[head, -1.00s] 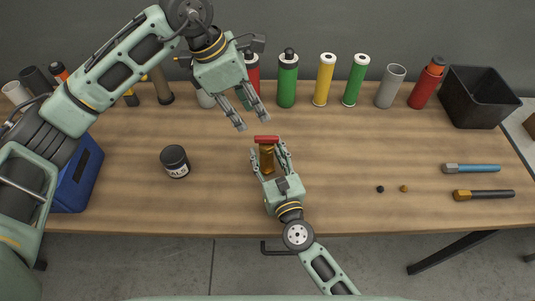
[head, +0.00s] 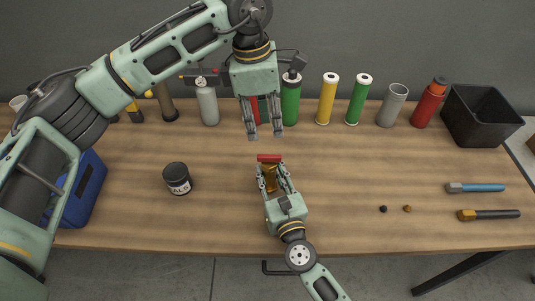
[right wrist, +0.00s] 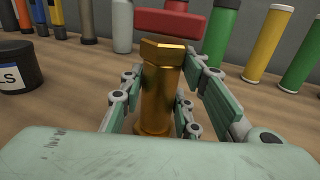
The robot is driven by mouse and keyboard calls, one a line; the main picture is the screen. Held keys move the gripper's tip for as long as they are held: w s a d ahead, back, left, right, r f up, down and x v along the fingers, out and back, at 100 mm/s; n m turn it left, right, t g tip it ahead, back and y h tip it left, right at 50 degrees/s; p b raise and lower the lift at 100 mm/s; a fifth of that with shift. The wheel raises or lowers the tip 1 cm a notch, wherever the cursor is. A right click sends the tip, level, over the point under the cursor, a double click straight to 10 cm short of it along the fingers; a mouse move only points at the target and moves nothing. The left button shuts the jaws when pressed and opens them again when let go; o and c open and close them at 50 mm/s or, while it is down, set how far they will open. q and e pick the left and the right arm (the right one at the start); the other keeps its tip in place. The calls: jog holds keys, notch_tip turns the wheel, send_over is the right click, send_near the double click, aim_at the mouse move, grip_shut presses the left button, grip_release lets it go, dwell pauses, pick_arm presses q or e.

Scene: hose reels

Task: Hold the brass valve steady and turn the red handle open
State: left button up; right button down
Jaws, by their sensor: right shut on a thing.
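The brass valve (head: 270,180) stands on the workbench, and its gold hex body fills the middle of the right wrist view (right wrist: 160,85). The red handle (head: 269,158) sits across its top and also shows at the top of the right wrist view (right wrist: 172,22). My right gripper (head: 272,184) is shut on the brass body, with a finger on either side. My left gripper (head: 265,133) is open and empty, pointing down above and just behind the red handle, apart from it. The valve's lower part is partly hidden by my right fingers.
A dark jar (head: 177,179) stands left of the valve, with a blue box (head: 85,190) beyond it. Several bottles and tubes, such as a yellow one (head: 327,100), line the back. A black bin (head: 484,108) is at back right. Two tools (head: 476,187) lie at right.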

aim_at(267, 156)
pick_arm(q)
jog(key=shift+m+y, duration=0.3)
jog(key=shift+y, duration=0.4)
jog(key=f, duration=1)
jog(key=shift+w+d+f, duration=0.1)
jog(key=shift+d+f, duration=0.2)
jog(key=shift+f, duration=0.1)
jog(key=shift+c, duration=0.2)
grip_shut()
